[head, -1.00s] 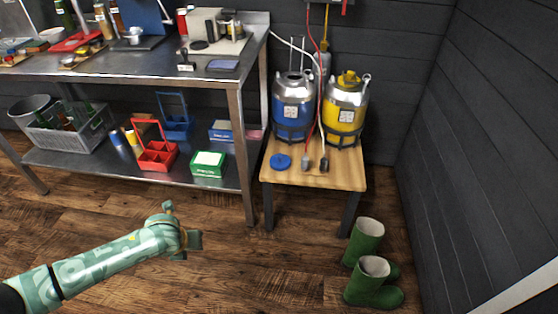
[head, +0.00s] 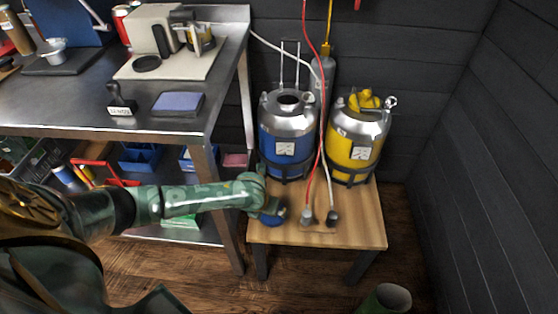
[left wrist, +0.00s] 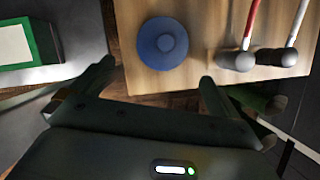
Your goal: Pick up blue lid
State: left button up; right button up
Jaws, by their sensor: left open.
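The blue lid (head: 272,217) lies on the small wooden table (head: 340,232), near its left front edge. In the head view my left gripper (head: 268,205) is above the lid and partly hides it. In the left wrist view the round blue lid (left wrist: 162,43) lies flat, with a raised knob in its middle. My left gripper (left wrist: 155,85) shows there with its two fingers apart and empty. The lid is beyond the fingertips, between their lines, and not gripped. My right gripper is not in view.
A blue keg (head: 287,138) with an open top and a yellow keg (head: 356,142) stand at the table's back. Red and pale hoses end in grey connectors (head: 307,217) right of the lid. A steel bench (head: 150,123) stands left; a green boot (head: 388,298) is in front.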

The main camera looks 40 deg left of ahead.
aim_at(269, 218)
pick_arm(q)
jog(key=x, duration=0.2)
jog(key=b+x, duration=0.1)
jog(key=x, duration=0.1)
jog(key=shift+w+r, duration=0.1)
jog(key=shift+w, duration=0.2)
jog(key=shift+w+b, duration=0.1)
jog(key=shift+b, duration=0.2)
jog(key=b+x, duration=0.3)
jog(key=x, duration=0.2)
jog(key=shift+s+d+b, duration=0.15)
jog(key=shift+s+b, duration=0.05)
jog(key=shift+b, duration=0.2)
jog(key=shift+w+f, duration=0.2)
jog(key=shift+r, duration=0.2)
jog(key=c, duration=0.9)
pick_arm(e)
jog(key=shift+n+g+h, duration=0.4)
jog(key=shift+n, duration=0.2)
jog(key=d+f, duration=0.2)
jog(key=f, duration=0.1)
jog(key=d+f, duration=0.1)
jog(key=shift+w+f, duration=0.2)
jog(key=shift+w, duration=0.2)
